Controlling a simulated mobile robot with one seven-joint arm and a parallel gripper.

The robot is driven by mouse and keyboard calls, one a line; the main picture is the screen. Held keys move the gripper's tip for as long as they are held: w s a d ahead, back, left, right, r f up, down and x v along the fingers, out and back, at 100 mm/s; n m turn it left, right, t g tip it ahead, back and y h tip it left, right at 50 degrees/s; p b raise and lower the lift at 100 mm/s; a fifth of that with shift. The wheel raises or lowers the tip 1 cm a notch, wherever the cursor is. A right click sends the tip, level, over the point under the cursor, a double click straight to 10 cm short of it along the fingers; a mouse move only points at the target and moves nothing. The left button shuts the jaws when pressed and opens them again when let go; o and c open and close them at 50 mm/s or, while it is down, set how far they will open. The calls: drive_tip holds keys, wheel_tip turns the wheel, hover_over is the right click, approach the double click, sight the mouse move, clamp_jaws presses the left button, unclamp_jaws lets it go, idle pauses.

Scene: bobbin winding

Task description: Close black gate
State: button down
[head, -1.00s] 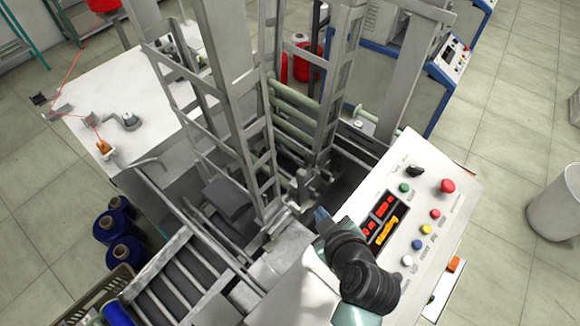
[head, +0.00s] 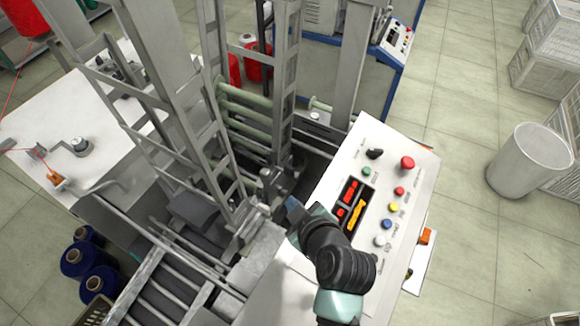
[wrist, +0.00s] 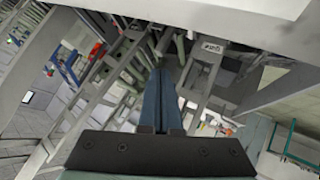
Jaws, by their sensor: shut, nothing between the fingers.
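My gripper (head: 291,204) is shut and empty, its blue fingers pressed together over the machine, left of the control panel. It also shows in the wrist view (wrist: 160,90), pointing in among the metal bars. A small grey bracket mechanism (head: 274,184) stands just beyond the fingertips; I cannot tell whether they touch it. A dark grey block (head: 198,208) sits between the frame posts, left of the gripper. No part stands out clearly as the black gate; it may be hidden among the bars or be one of these dark parts.
The control panel (head: 340,250) with buttons and red displays lies right of my gripper. Tall metal ladder frames (head: 214,165) rise close on the left. Pale green rollers (head: 250,117) lie behind. A white bin (head: 530,160) stands right, with open floor before it.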

drive_tip(key=w+r+m+t+h+b, duration=0.1)
drive_tip(key=w+r+m+t+b, duration=0.3)
drive_tip(key=r, duration=1.1)
drive_tip(key=w+r+t+h+b, duration=0.1)
drive_tip(key=w+r+t, duration=0.35)
drive_tip(key=r, duration=1.05)
drive_tip(key=s+r+m+t+b, duration=0.1)
drive_tip(key=s+r+m+t, duration=0.2)
drive_tip(key=s+r, duration=0.4)
drive_tip(key=s+a+r+m+t+h+b, duration=0.1)
drive_tip(key=s+r+m+t, duration=0.2)
drive_tip(key=r, duration=1.1)
drive_tip(key=s+t, duration=0.3)
drive_tip(key=s, duration=0.2)
drive_tip(key=shift+s+r+h, duration=0.25)
drive_tip(key=shift+r+h, duration=0.05)
